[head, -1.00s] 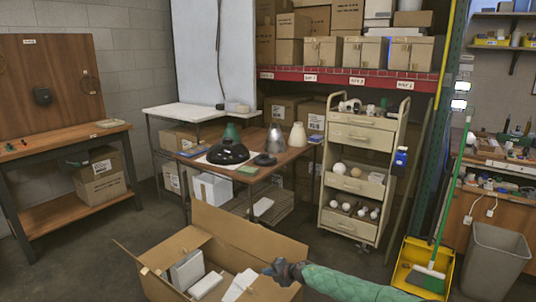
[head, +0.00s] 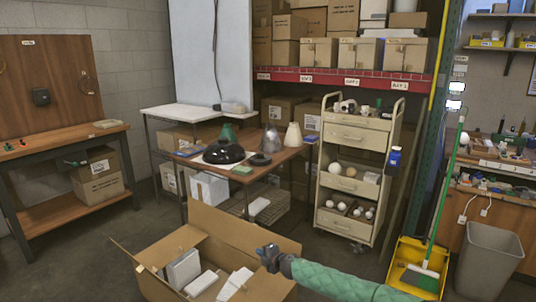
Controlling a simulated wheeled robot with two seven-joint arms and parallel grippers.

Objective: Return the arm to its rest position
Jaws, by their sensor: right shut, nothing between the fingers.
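My right gripper (head: 265,252) is shut and empty. It is over the right side of the open cardboard box (head: 220,222), at the end of my green-sleeved right arm, which comes in from the bottom right. White boxes (head: 184,268) lie inside the cardboard box. The lamp parts stand on the brown table: a black dome shade (head: 224,152), a green shade (head: 227,132), a grey metallic shade (head: 271,140) and a cream shade (head: 293,135). My left gripper does not show.
A beige cart (head: 352,180) with bulbs and spools stands right of the brown table. A broom (head: 440,200), a yellow dustpan (head: 408,262) and a grey bin (head: 488,262) stand at the right. A wooden workbench (head: 62,150) is at the left. Floor is open between the workbench and cardboard box.

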